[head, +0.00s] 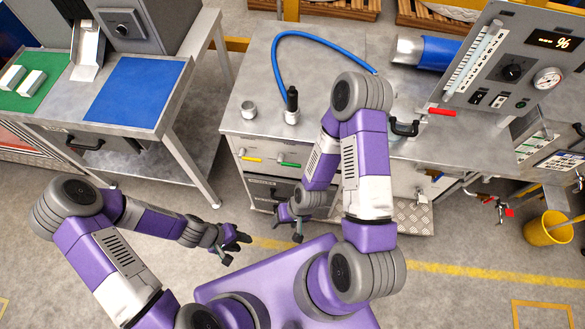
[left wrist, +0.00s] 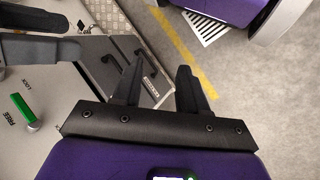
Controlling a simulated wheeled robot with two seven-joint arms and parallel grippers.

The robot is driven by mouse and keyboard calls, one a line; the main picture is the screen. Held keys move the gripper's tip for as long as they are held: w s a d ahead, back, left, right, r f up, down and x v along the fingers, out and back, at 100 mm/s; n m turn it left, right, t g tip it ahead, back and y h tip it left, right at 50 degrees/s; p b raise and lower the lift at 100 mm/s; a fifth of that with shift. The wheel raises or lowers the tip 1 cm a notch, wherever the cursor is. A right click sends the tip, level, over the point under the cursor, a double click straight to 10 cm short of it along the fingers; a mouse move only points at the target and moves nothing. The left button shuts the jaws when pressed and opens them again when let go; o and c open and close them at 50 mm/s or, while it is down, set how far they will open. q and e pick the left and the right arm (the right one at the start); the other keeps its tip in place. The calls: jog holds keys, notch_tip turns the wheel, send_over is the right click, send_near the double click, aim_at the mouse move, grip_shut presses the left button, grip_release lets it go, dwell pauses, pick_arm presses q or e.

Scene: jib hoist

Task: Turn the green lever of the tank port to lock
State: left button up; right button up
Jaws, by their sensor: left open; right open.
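The green lever (head: 289,164) is on the front panel of the metal cabinet, right of a yellow lever (head: 250,158). In the left wrist view the green lever (left wrist: 22,107) lies at the left edge, between the printed words LOCK and FREE; I cannot tell which one it is set to. My left gripper (head: 243,242) is open and empty, low in front of the cabinet and apart from the lever; its two fingers (left wrist: 160,75) show with nothing between them. My right gripper (head: 287,222) is open in front of the cabinet, nearer to it. Dark fingers, seemingly its own, show at upper left in the left wrist view.
A blue hose (head: 290,35) curves over the cabinet top, near a black-handled fitting (head: 291,105) and a small metal cup (head: 248,109). A red lever (head: 441,112) and gauge panel (head: 520,70) stand right. A workbench (head: 135,90) is left. Floor between bench and cabinet is open.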

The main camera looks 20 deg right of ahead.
pick_arm(q)
jog(key=w+d+f+m+h+b, duration=0.1)
jog(key=w+d+f+h+b, duration=0.15)
jog(key=d, duration=0.35)
jog(key=n+t+h+b, duration=0.3)
jog(key=t+h+b, duration=0.3)
jog(key=h, duration=0.4)
send_near(294, 166)
jog(key=x, duration=0.5)
jog(key=b+x, duration=0.1)
jog(key=x, duration=0.2)
jog(key=b+x, duration=0.1)
jog(key=x, duration=0.1)
jog(key=shift+w+d+f, duration=0.15)
jog(key=shift+w+f, duration=0.1)
jog(key=shift+f, duration=0.05)
pick_arm(e)
notch_tip(294, 166, down, 12)
jog(key=shift+r, duration=0.1)
pick_arm(q)
grip_shut()
pick_arm(e)
jog(key=shift+d, duration=0.1)
